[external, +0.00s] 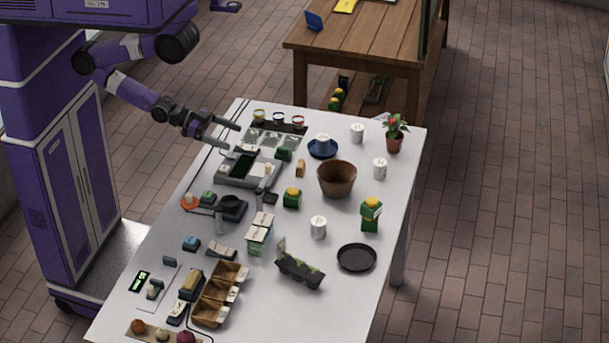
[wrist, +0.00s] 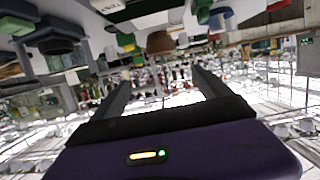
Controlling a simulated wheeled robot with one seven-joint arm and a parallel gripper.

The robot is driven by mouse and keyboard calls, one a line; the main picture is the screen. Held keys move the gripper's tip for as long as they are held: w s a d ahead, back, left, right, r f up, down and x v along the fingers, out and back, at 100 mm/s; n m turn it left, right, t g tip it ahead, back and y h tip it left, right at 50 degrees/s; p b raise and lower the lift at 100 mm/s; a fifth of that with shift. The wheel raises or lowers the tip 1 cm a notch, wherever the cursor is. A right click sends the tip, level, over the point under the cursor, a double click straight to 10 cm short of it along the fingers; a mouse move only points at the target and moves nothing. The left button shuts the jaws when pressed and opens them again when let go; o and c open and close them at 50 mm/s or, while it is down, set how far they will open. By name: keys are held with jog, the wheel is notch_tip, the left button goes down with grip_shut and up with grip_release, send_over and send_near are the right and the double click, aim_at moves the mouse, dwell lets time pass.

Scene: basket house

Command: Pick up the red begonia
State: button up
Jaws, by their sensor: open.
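The red begonia (external: 396,124) has red blooms and green leaves in a terracotta pot (external: 394,144). It stands upright at the far right corner of the white table (external: 335,278) in the external view. My gripper (external: 234,138) is open and empty over the table's left side, well to the left of the begonia. Its two spread fingers also show in the wrist view (wrist: 160,76), with nothing between them. I cannot make out the begonia for certain in the wrist view.
A second white can (external: 380,169) is just below the begonia. A wooden table (external: 365,42) stands behind.

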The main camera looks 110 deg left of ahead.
dwell(0.6)
jog(key=w+a+m+t+y, duration=0.15)
jog(key=w+a, duration=0.25)
jog(key=w, duration=0.6)
jog(key=w+a+m+t+y+b, duration=0.15)
jog(key=w+a, duration=0.25)
jog(key=w, duration=0.5)
jog(key=w+a+m+t+y, duration=0.15)
jog(key=w+a, duration=0.25)
jog(key=w, duration=0.6)
jog(key=n+g+h, duration=0.4)
jog(key=n+g, duration=0.1)
send_near(392, 134)
jog(key=shift+w+d+f+m+t+y, duration=0.1)
jog(key=shift+w+f+m+t+y, duration=0.25)
jog(key=shift+f, duration=0.3)
jog(key=shift+w+a+h, duration=0.2)
jog(key=shift+h, duration=0.3)
jog(key=shift+w+f, duration=0.1)
jog(key=shift+w, duration=0.4)
jog(key=shift+p+x, duration=0.8)
jog(key=shift+x, duration=2.7)
